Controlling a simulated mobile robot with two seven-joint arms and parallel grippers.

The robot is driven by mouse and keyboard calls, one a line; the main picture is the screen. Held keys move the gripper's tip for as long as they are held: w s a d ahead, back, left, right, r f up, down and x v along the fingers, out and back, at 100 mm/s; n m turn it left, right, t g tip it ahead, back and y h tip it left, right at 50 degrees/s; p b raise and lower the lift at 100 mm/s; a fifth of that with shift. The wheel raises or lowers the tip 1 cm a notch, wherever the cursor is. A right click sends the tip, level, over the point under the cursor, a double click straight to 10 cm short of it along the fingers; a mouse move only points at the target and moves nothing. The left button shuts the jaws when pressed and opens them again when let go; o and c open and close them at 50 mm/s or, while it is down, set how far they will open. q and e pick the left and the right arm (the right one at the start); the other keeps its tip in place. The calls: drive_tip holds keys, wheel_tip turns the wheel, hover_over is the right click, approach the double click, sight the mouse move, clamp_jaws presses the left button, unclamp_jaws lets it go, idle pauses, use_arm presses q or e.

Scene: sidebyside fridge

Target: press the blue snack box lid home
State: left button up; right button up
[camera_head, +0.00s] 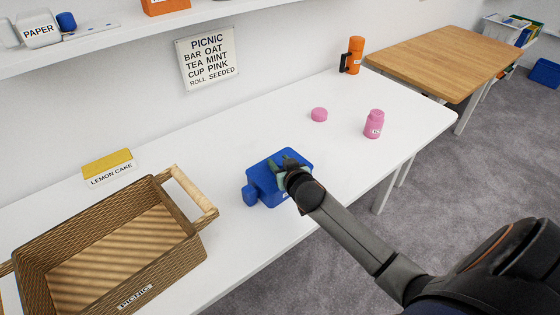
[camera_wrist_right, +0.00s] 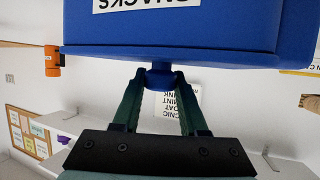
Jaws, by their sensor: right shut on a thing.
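The blue snack box (camera_head: 268,190) stands near the front edge of the white table in the head view. My right gripper (camera_head: 287,167) is over it and hides part of its top. In the right wrist view, which is upside down, the gripper (camera_wrist_right: 160,82) is shut on a small blue knob. The blue lid (camera_wrist_right: 170,57) meets the labelled box (camera_wrist_right: 200,22) there. I cannot tell whether the lid is fully seated. A small blue block shows at the box's left side. My left gripper is not in view.
A wicker basket (camera_head: 188,246) stands at the left, with a lemon cake box (camera_head: 107,168) behind it. A pink jar (camera_head: 373,124), a pink lid (camera_head: 319,114) and an orange flask (camera_head: 355,54) are to the right. Table space between box and jar is clear.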

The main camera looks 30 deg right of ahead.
drive_tip(key=shift+f, duration=0.1)
drive_tip(key=o, duration=1.2)
drive_tip(key=v, duration=1.2)
drive_tip(key=shift+s+p, duration=0.2)
drive_tip(key=shift+p, duration=0.1)
drive_tip(key=shift+a, duration=0.1)
drive_tip(key=s+a+f+n+g+y, duration=0.1)
drive_tip(key=s+a+f+n+g, duration=0.15)
drive_tip(key=s, duration=0.45)
drive_tip(key=s+a+f+n+g+y, duration=0.1)
drive_tip(key=s+a+f+g, duration=0.25)
drive_tip(key=s, duration=0.35)
drive_tip(key=s+a+f+n+g+y, duration=0.1)
drive_tip(key=s+a+f+g, duration=0.1)
drive_tip(key=s+a+g, duration=0.3)
drive_tip(key=w+a+f+t+y, duration=0.1)
drive_tip(key=f+t, duration=0.2)
drive_tip(key=f, duration=0.2)
drive_tip(key=w+a+f+t+y, duration=0.1)
drive_tip(key=w+a+f+t, duration=0.1)
drive_tip(key=f+t, duration=0.2)
drive_tip(key=shift+a+f+y, duration=0.3)
drive_tip(key=shift+a+f, duration=0.05)
drive_tip(key=shift+f, duration=0.45)
